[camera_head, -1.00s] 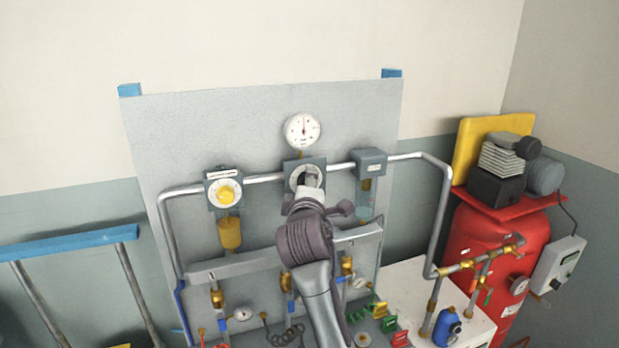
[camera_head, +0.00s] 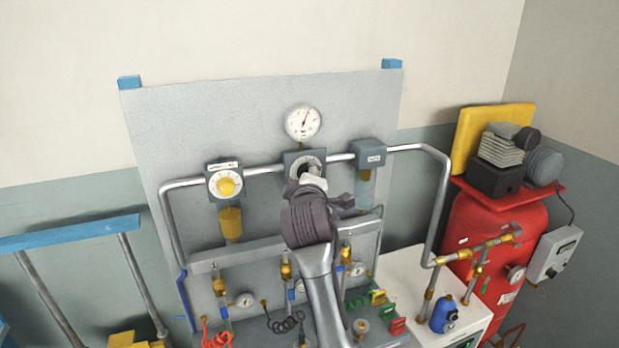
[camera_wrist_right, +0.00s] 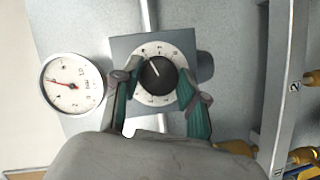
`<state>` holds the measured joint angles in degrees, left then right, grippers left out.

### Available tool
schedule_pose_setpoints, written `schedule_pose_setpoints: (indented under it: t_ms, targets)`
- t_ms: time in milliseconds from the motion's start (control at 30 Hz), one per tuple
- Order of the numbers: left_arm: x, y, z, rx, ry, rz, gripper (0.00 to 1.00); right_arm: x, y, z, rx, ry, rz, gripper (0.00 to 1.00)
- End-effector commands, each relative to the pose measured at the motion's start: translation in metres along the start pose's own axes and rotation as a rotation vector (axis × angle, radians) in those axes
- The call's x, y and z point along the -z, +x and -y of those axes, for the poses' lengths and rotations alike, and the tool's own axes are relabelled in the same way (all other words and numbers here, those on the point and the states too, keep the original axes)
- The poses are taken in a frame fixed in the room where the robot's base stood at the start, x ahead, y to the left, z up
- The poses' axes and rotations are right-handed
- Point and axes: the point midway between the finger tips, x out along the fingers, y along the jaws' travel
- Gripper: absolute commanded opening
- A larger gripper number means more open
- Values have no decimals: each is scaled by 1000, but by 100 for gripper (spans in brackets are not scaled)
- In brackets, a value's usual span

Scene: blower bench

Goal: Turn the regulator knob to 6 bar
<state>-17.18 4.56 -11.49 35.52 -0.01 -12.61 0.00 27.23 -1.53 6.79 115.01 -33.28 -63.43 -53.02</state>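The regulator knob (camera_wrist_right: 157,73) is black, with a white pointer mark, on a white numbered dial (camera_wrist_right: 151,98) on a grey square block. In the head view the regulator block (camera_head: 292,158) sits mid-panel, partly hidden by my right gripper (camera_head: 306,184). In the right wrist view my right gripper (camera_wrist_right: 161,87) is open. Its fingers stand either side of the knob, with gaps showing. The pressure gauge (camera_head: 302,122) above has a red needle tilted right of upright. The gauge also shows in the right wrist view (camera_wrist_right: 72,84), turned sideways; its exact reading is unclear. My left gripper is not in view.
A dial with a yellow knob (camera_head: 226,186) is left of the regulator, and a grey box (camera_head: 370,153) is right. A pipe (camera_head: 264,169) links them. Valves and hoses sit below. A red tank (camera_head: 492,244) with a blower stands at right.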

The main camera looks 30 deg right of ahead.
Motion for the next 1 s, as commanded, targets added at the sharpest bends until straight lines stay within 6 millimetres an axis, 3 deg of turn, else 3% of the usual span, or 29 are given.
schedule_pose_setpoints:
  t_ms: [33,133,533,1000]
  targets:
    - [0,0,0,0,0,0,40,0,0,0,0,0,-1,52]
    - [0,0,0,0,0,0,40,0,0,0,-1,0,0,67]
    - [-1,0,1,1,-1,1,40,0,-7,0,-1,-1,-1,67]
    - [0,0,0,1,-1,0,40,1,-97,1,1,1,-2,67]
